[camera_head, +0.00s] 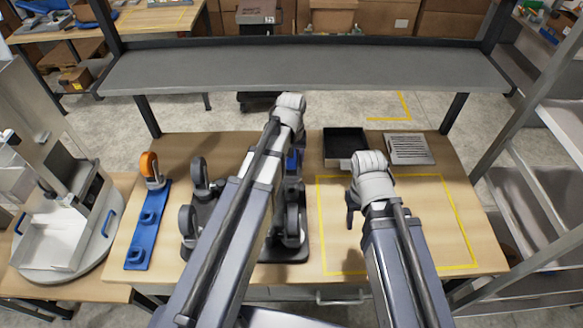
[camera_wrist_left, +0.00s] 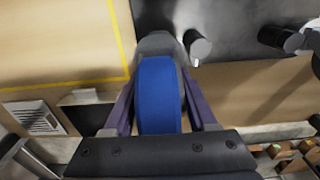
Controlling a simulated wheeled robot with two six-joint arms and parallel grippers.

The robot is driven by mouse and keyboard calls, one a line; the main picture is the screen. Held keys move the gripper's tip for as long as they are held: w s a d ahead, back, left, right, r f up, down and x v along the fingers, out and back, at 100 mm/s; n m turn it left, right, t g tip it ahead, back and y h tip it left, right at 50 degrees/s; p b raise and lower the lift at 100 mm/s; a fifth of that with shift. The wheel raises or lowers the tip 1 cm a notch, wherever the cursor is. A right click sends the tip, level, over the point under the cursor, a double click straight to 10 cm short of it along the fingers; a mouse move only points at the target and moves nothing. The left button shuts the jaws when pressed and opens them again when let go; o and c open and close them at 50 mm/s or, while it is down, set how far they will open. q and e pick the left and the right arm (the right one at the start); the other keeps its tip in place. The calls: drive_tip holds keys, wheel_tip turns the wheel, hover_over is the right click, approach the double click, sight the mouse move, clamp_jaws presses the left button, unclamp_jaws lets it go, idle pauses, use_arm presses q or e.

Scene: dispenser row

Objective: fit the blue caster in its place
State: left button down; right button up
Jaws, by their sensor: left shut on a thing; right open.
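The blue caster (camera_wrist_left: 160,95) has a blue wheel and a grey fork. My left gripper (camera_wrist_left: 160,118) is shut on it, with one finger on each side of the wheel. In the head view a bit of the blue caster (camera_head: 293,160) shows beside my left arm, at the far right part of a dark base (camera_head: 285,254). I cannot tell whether the caster touches the base. Dark casters (camera_head: 189,224) stand on the base, partly hidden by my arm. My right gripper (camera_head: 351,207) is open and empty above the yellow-taped area.
A blue rack (camera_head: 137,256) at the left carries an orange caster (camera_head: 150,166) and empty-looking sockets. A black tray (camera_head: 344,144) and a slotted grey plate (camera_head: 409,149) lie at the back right. The yellow-taped area (camera_head: 440,235) is clear. A grey shelf (camera_head: 300,66) spans behind.

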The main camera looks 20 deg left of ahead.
sight(291, 175)
use_arm(q)
drive_tip(key=shift+w+f, duration=0.1)
drive_tip(key=shift+f, duration=0.1)
drive_tip(key=shift+f+b, duration=1.4)
drive_tip(key=shift+b, duration=0.05)
drive_tip(key=shift+f+b, duration=1.85)
drive_tip(key=shift+f, duration=0.05)
drive_tip(key=shift+c, duration=0.6)
unclamp_jaws()
drive_tip(key=shift+r, duration=0.1)
